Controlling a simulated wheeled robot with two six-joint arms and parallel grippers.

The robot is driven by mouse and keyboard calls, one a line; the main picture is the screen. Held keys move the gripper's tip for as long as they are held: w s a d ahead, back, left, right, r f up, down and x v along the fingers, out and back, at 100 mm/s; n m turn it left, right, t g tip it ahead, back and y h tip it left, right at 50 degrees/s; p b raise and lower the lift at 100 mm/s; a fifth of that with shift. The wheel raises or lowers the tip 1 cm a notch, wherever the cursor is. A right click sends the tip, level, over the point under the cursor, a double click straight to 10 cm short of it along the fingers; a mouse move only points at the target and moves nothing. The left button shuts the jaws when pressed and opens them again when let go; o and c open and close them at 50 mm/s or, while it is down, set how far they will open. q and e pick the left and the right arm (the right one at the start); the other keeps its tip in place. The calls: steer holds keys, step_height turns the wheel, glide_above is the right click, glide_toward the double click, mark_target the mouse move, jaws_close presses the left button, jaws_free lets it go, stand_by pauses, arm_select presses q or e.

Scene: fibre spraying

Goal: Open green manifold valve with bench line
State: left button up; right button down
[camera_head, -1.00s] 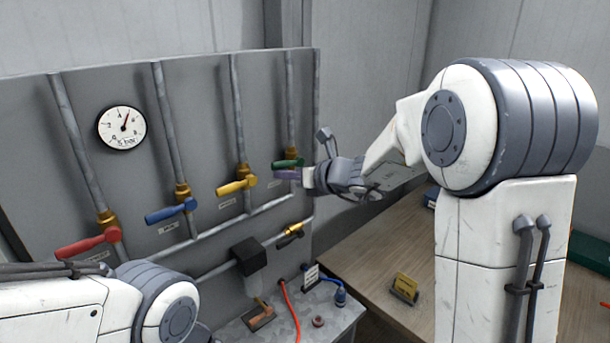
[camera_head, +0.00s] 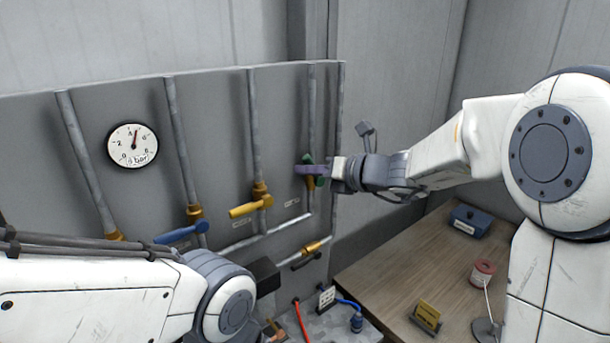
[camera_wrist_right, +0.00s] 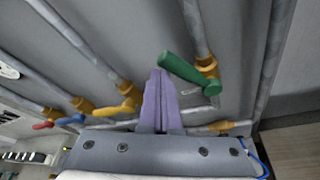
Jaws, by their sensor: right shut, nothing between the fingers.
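The green valve handle (camera_head: 307,159) is on the rightmost pipe of the grey panel, partly hidden behind my right gripper. In the right wrist view the green handle (camera_wrist_right: 188,73) slants up-left from its brass body, at a different angle from the yellow handle. My right gripper (camera_head: 304,170) has purple fingers, shut and empty. In the wrist view the fingers (camera_wrist_right: 160,100) are just left of the green handle; I cannot tell if they touch. The bench line's brass valve (camera_head: 313,247) with a dark handle sits lower on the panel. My left gripper is out of view.
A yellow handle (camera_head: 250,206) and a blue handle (camera_head: 180,233) are on pipes to the left; a red handle (camera_wrist_right: 43,125) shows in the wrist view. A gauge (camera_head: 132,145) is at upper left. A wooden table (camera_head: 390,270) holds a blue box (camera_head: 470,221) and a yellow block (camera_head: 427,314).

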steer(key=shift+w+d+r, duration=0.15)
steer(key=shift+d, duration=0.35)
steer(key=shift+w+d+r, duration=0.2)
steer(key=shift+d, duration=0.25)
steer(key=shift+w+d+r, duration=0.15)
steer(key=shift+d, duration=0.35)
steer(key=shift+w+d+r, duration=0.15)
steer(key=shift+d, duration=0.05)
steer(key=shift+w+d+r, duration=0.15)
steer(key=shift+r, duration=0.05)
steer(key=b, duration=0.5)
glide_toward(313, 163)
step_height(313, 163, down, 2)
steer(key=s, duration=0.3)
steer(key=shift+w+a+f+p, duration=0.1)
steer(key=shift+a+f+p, duration=0.05)
steer(key=shift+a+p, duration=0.15)
